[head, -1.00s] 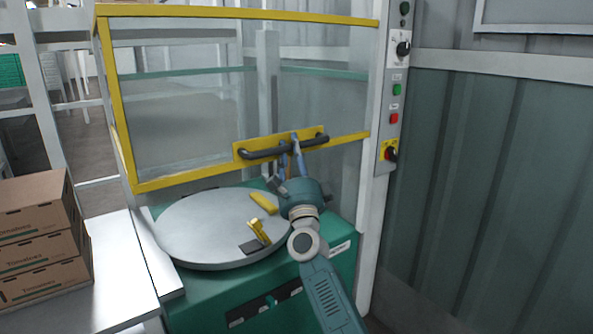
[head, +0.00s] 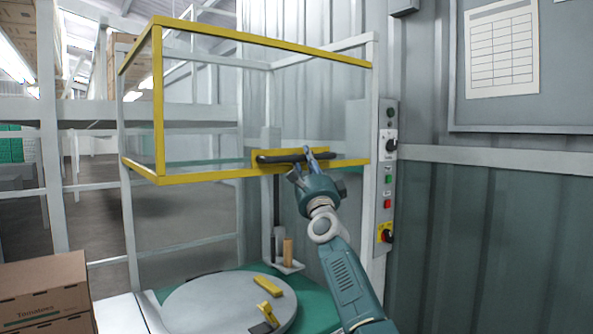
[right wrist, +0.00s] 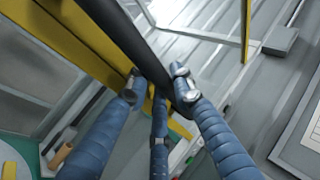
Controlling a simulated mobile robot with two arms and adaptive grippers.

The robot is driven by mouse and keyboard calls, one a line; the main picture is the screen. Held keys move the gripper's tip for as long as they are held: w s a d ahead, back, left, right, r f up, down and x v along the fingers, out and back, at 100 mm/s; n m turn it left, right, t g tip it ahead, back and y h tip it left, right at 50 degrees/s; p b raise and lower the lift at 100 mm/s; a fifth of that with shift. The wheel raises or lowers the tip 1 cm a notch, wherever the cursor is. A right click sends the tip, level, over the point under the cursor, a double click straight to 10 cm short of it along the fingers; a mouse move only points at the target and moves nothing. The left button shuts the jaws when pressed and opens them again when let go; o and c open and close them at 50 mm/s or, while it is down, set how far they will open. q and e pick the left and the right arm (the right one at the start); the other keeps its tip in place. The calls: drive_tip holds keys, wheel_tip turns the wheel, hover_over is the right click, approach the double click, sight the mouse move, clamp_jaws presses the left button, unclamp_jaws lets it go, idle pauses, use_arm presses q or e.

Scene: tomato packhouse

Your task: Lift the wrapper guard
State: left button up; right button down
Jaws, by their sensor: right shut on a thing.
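The wrapper guard (head: 160,100) is a clear-panelled box with a yellow frame, raised well above the round grey turntable (head: 222,308). A black bar handle (head: 272,158) on a yellow plate sits on its lower front rail. My right gripper (head: 308,156) is shut on the handle near its right part. In the right wrist view, the blue fingers close around the black handle (right wrist: 112,35), beside the yellow plate. My left gripper is in neither view.
A control panel (head: 387,170) with buttons is on the post to the right. Cardboard tomato boxes (head: 45,290) stand at the lower left. Yellow pieces lie on the turntable. A corrugated wall (head: 480,230) closes off the right side.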

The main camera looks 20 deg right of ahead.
drive_tip(key=shift+r, duration=0.1)
drive_tip(key=c, duration=1.7)
unclamp_jaws()
drive_tip(key=shift+c, duration=0.2)
drive_tip(key=shift+s+a, duration=0.1)
drive_tip(key=shift+s+a+f, duration=0.25)
drive_tip(key=shift+s+a, duration=0.1)
drive_tip(key=d+v, duration=0.1)
drive_tip(key=v, duration=1)
drive_tip(key=shift+f, duration=0.1)
